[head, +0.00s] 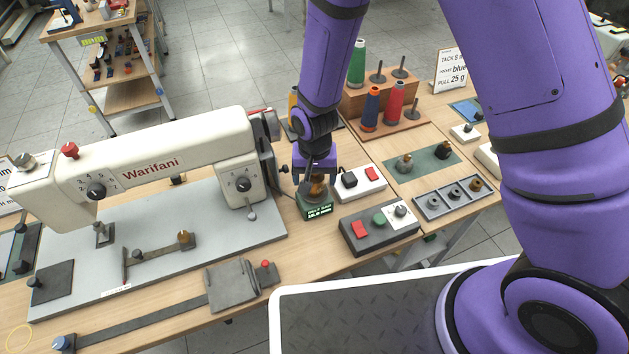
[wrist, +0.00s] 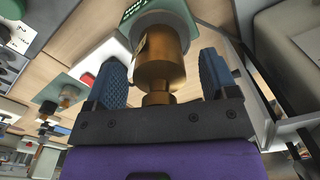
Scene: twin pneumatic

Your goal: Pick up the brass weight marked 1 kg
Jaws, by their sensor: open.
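A brass weight (wrist: 158,62) with a narrow neck and knob stands between my open fingers in the wrist view. A small pale label shows on its side, but I cannot read a mark. In the head view the weight (head: 317,187) is partly hidden by my gripper (head: 317,174). It stands on a small green scale (head: 316,210) with a lit display, whose plate and green edge also show in the wrist view. My gripper points down over the weight, with one blue ribbed finger on each side. A gap shows beside each finger.
A white sewing machine (head: 150,165) stands close on the left. A white switch box (head: 366,182) and a dark button box (head: 378,228) sit close on the right. Thread spools (head: 396,104) on a wooden stand rise behind. A grey tray (head: 430,212) holds small parts.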

